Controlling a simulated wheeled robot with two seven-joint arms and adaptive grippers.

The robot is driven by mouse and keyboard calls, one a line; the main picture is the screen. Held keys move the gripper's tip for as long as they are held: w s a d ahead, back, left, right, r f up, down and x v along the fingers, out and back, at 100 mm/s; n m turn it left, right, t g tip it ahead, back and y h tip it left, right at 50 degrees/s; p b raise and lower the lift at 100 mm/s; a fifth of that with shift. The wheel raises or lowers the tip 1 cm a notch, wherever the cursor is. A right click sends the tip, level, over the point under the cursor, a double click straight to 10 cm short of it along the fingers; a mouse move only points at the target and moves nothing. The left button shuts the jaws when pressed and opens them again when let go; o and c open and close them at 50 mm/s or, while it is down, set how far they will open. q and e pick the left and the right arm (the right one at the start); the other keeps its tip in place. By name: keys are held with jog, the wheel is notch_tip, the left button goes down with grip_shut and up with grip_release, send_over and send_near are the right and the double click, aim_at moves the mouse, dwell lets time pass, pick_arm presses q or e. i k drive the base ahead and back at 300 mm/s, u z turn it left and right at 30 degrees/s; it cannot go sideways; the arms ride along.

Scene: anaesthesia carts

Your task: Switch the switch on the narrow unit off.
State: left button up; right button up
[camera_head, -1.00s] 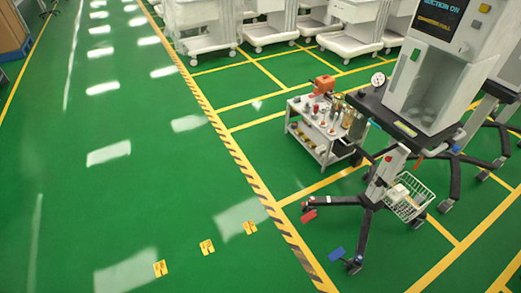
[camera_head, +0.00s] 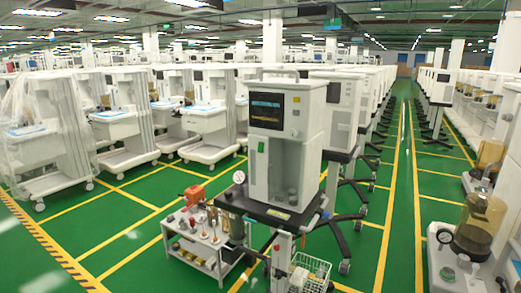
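The narrow unit (camera_head: 286,150) is a tall white cabinet on a dark tray atop a wheeled stand, right of the middle. Its dark screen (camera_head: 267,111) on the upper front is lit, with text too small to read. A small green part (camera_head: 260,147) sits on the front just below the screen; it may be the switch, but its position cannot be made out. A round gauge (camera_head: 239,177) stands at the tray's left. Neither of my grippers is in view.
A low white trolley (camera_head: 205,243) with bottles and an orange part stands left of the unit. A wire basket (camera_head: 309,272) hangs on the stand. White carts fill the left and back. A machine with a glass jar (camera_head: 481,222) is at right. Green floor is clear at lower left.

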aim_at(260, 145)
jog(key=z, duration=0.1)
jog(key=i, duration=1.85)
jog(key=z, duration=0.65)
